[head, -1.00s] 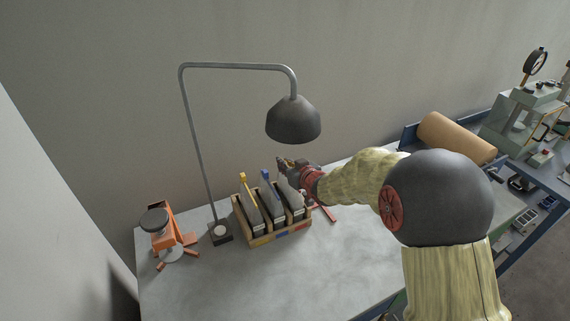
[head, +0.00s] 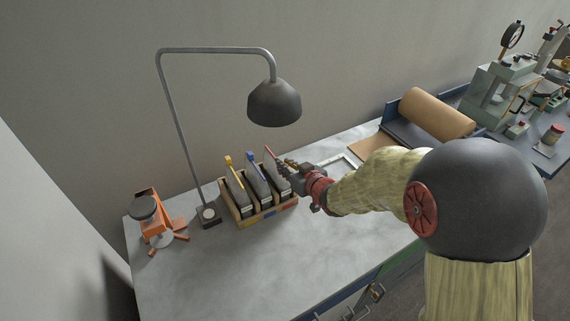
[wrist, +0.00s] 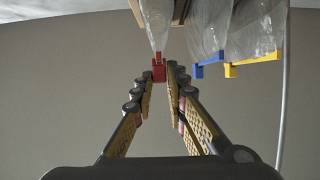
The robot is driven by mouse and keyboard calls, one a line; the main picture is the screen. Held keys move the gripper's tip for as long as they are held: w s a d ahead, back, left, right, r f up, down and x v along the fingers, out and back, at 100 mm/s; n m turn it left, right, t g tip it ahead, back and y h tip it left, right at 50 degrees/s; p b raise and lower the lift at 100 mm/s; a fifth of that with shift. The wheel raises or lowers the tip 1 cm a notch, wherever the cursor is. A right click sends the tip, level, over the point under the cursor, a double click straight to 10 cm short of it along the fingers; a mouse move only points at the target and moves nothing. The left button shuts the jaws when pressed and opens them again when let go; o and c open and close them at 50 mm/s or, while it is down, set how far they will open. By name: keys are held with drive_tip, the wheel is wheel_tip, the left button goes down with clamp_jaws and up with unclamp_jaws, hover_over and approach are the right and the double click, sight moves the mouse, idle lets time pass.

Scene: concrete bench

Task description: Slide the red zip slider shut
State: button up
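The red zip slider (wrist: 158,70) sits at the edge of a clear bag (wrist: 157,25) in the wrist view. In the head view the red slider (head: 270,153) shows above the rightmost of three grey-looking bags, beside my gripper (head: 288,165). In the wrist view my gripper (wrist: 165,76) is open, its fingertips on either side of the red slider's near end. The slider looks closer to the left finger; I cannot tell whether they touch. The other bags carry a blue slider (wrist: 208,66) and a yellow slider (wrist: 250,63).
The bags stand in a wooden rack (head: 262,216) on the concrete bench (head: 230,270). A lamp (head: 275,103) hangs above. An orange device (head: 150,215) stands at left. A brown roll (head: 437,112) lies at right. The bench front is clear.

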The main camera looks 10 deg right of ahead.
drive_tip(key=o, duration=0.4)
drive_tip(key=v, duration=1.2)
drive_tip(key=shift+r, duration=0.1)
